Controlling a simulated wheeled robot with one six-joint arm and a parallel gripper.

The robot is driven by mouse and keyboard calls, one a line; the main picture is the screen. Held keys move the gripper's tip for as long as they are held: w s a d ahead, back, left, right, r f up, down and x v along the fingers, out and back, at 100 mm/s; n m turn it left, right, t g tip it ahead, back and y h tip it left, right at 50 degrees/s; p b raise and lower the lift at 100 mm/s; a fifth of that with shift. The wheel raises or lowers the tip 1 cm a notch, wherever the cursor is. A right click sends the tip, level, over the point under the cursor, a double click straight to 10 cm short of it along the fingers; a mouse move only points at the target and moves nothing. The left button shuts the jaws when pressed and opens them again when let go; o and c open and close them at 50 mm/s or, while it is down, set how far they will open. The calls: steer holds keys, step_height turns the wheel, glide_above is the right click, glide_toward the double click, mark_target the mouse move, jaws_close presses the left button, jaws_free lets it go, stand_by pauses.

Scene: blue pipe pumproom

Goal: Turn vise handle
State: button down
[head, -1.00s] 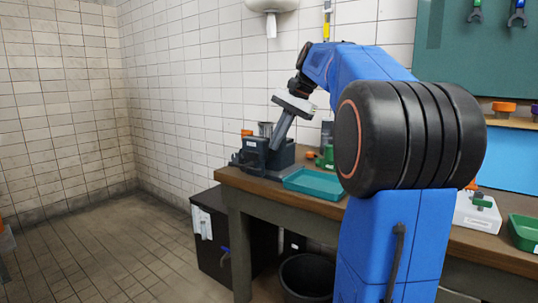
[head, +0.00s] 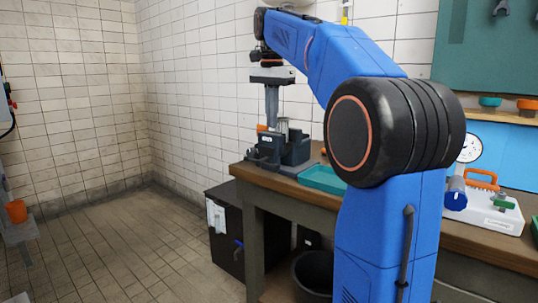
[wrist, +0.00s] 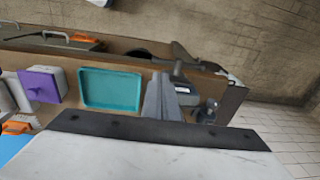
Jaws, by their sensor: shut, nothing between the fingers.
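The vise, a dark blue-grey block with a small white label (head: 267,149), sits at the left end of the workbench in the head view. My gripper (head: 271,127) is shut and empty, pointing straight down over the vise area. Whether the fingertips touch anything is unclear.
A teal tray (head: 325,180) lies on the workbench right of the vise. A purple box (wrist: 43,84) shows in the wrist view. A black bin (head: 313,275) stands under the bench. The floor at left is open.

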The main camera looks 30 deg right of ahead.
mark_target(271, 165)
steer(key=shift+h, duration=0.7)
steer(key=f, duration=0.4)
steer(key=w+f, duration=0.1)
steer(key=f, duration=0.3)
steer(key=w+f, duration=0.1)
steer(key=f, duration=0.3)
steer(key=t, duration=0.1)
steer(key=s+f+t+y, duration=0.1)
steer(key=shift+d+f+m+t, duration=0.2)
steer(key=shift+d+m+t, duration=0.1)
steer(key=shift+t, duration=0.1)
steer(key=shift+s+f+t, duration=0.15)
steer(key=shift+f+t, duration=0.35)
steer(key=d+v, duration=0.1)
steer(key=v, duration=1.3)
steer(key=shift+s+a+f, duration=0.15)
steer(key=shift+s, duration=0.25)
